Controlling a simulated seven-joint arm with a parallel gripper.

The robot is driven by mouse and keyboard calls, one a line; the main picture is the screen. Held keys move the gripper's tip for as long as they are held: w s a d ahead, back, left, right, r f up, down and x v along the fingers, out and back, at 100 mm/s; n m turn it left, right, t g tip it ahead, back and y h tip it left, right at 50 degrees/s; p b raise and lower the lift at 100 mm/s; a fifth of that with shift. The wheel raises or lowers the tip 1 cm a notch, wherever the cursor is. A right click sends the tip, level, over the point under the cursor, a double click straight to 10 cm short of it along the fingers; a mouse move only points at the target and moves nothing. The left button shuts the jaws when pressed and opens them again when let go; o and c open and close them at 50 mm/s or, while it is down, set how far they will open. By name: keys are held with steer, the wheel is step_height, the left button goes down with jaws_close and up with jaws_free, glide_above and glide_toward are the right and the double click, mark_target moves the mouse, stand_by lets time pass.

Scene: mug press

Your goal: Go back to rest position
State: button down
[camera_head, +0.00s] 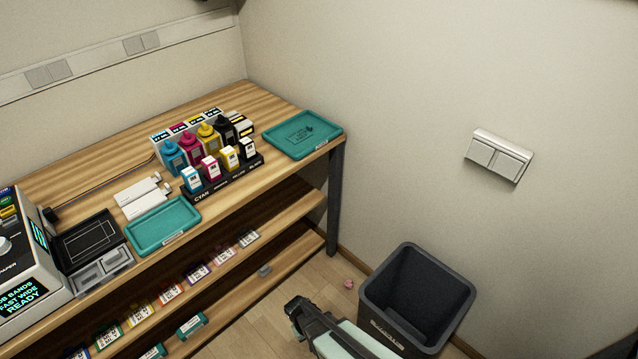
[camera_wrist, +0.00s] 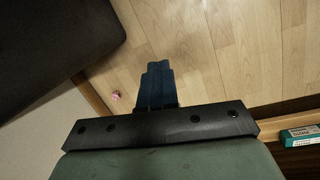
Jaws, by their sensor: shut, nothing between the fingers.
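My gripper (camera_head: 297,310) is low in the head view, over the floor, in front of the shelves and left of the bin. In the wrist view its dark blue fingers (camera_wrist: 157,68) are together and empty, pointing at the wooden floor. Nothing touches the fingers. Part of my arm runs off the bottom edge of the head view.
A dark bin (camera_head: 418,290) stands close at the right of my gripper. The wooden workbench (camera_head: 285,104) with ink bottles, teal trays and a machine (camera_head: 22,262) is at the left. A small pink object (camera_head: 348,284) lies on the floor.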

steer(key=s+d+r+m+g+y, duration=0.1)
steer(key=s+d+r+m+g, duration=0.2)
steer(key=s+d, duration=0.5)
steer(key=s+d+r+m+g+y, duration=0.1)
steer(key=s+d+r+m+g, duration=0.2)
steer(key=s+d, duration=0.6)
steer(key=shift+d+r+y, duration=0.15)
steer(key=shift+d+y, duration=0.15)
steer(key=shift+d, duration=0.75)
steer(key=shift+w, duration=0.1)
stand_by(1.9)
